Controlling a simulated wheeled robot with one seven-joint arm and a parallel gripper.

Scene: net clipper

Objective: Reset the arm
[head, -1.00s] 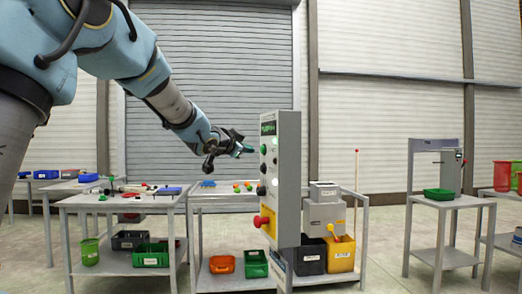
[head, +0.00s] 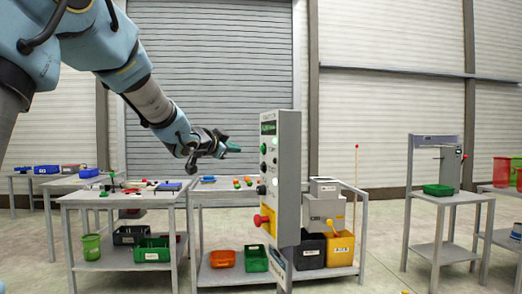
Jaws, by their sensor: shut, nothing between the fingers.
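My arm (head: 150,95) reaches down from the top left in the head view. My gripper (head: 228,147) is at its end, shut and empty, pointing right. It hangs in the air above the tables, to the left of the grey control panel (head: 288,165). A gap shows between the gripper and the panel in the picture. The panel has a small display, a column of buttons and a red knob (head: 262,220) on a yellow block.
A table (head: 80,200) with small parts stands at left. Another table (head: 222,196) holds coloured pieces behind the panel. Green (head: 152,250), orange (head: 222,259) and yellow bins (head: 340,250) sit on lower shelves. A stand with a green tray (head: 437,190) is at right. Open floor lies between.

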